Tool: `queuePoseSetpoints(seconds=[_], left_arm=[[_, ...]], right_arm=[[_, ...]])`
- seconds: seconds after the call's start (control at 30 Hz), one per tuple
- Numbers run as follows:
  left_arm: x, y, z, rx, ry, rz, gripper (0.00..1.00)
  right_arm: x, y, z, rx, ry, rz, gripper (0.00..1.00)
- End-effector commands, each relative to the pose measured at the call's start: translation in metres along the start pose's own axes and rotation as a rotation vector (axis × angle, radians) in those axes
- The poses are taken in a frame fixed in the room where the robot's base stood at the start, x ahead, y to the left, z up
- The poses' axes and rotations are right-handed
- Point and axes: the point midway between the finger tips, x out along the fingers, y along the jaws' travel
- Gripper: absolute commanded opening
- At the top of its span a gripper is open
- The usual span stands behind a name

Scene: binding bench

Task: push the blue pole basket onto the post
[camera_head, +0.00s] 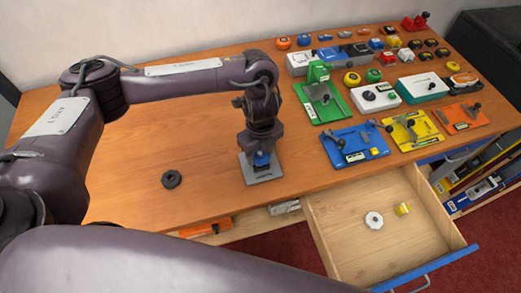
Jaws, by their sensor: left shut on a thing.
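My left gripper (260,146) points down over a small grey plate (273,174) near the front edge of the bench. It is shut on the blue pole basket (261,159), of which only a small blue part shows under the fingers. The basket is at or just above the middle of the plate. The post is hidden by the gripper and basket, so I cannot tell how far the basket sits on it. My right gripper is out of view.
A dark octagonal knob (172,179) lies left of the plate. Right of it are a blue tray (373,154), a green tray (302,97) and several other fixtures. An open drawer (327,238) juts out below, holding a white octagonal piece (374,220) and a yellow piece (402,209).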

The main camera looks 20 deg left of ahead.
Motion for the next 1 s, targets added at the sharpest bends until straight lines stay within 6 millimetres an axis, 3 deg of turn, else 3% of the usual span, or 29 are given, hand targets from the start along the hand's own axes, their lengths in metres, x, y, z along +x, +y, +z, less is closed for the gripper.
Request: queuePoseSetpoints(seconds=[1.0], left_arm=[[0.0089,-0.0001,-0.0001,0.000,0.000,0.000,0.31]], right_arm=[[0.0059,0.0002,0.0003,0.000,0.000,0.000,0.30]])
